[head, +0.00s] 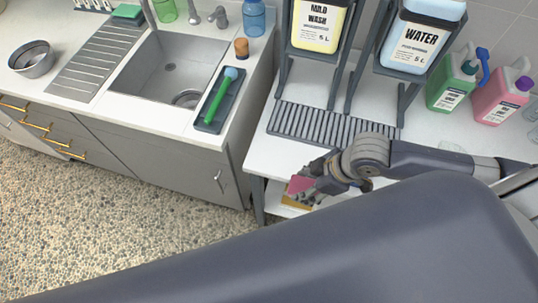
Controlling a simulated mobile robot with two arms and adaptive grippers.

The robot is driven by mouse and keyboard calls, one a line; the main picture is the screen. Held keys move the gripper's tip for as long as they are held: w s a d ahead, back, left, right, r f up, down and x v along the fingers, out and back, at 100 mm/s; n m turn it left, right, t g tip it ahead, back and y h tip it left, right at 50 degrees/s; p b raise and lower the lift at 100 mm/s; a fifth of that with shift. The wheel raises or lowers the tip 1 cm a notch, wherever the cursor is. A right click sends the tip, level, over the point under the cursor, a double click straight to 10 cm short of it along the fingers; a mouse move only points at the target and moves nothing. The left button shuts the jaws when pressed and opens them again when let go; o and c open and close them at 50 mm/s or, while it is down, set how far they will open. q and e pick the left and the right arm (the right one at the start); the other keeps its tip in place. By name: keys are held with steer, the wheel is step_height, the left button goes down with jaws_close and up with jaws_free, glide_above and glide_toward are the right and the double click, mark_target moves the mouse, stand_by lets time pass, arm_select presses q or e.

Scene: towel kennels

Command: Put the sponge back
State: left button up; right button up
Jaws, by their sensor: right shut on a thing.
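My right gripper (306,187) reaches in from the right, over the front edge of the right counter. It is shut on a small pink block (298,185), which looks like a sponge; my fingers hide part of it. A low shelf (277,196) with a yellowish item (297,203) shows just below the gripper. A green sponge-like block (127,12) lies at the back of the left counter, beyond the ribbed drainer. My left gripper is not in view.
A sink (170,68) and a dark tray (218,112) with a green brush (221,95) are at left. Two labelled containers, mild wash (317,26) and water (414,45), stand on racks above a slatted grate (300,123). Green (452,82) and pink (500,98) jugs stand at right.

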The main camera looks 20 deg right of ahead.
steer(key=p, duration=0.3)
glide_toward(265, 157)
steer(key=shift+s+a+f, duration=0.2)
steer(key=shift+a+f, duration=0.5)
steer(key=shift+f, duration=0.05)
steer(key=shift+w+a+f, duration=0.1)
steer(key=shift+w, duration=0.35)
steer(key=x, duration=0.1)
steer(key=p+x, duration=0.1)
steer(key=shift+f, duration=0.3)
steer(key=shift+d+f, duration=0.2)
steer(key=shift+f, duration=0.35)
steer(key=shift+f, duration=0.2)
steer(key=o, duration=1)
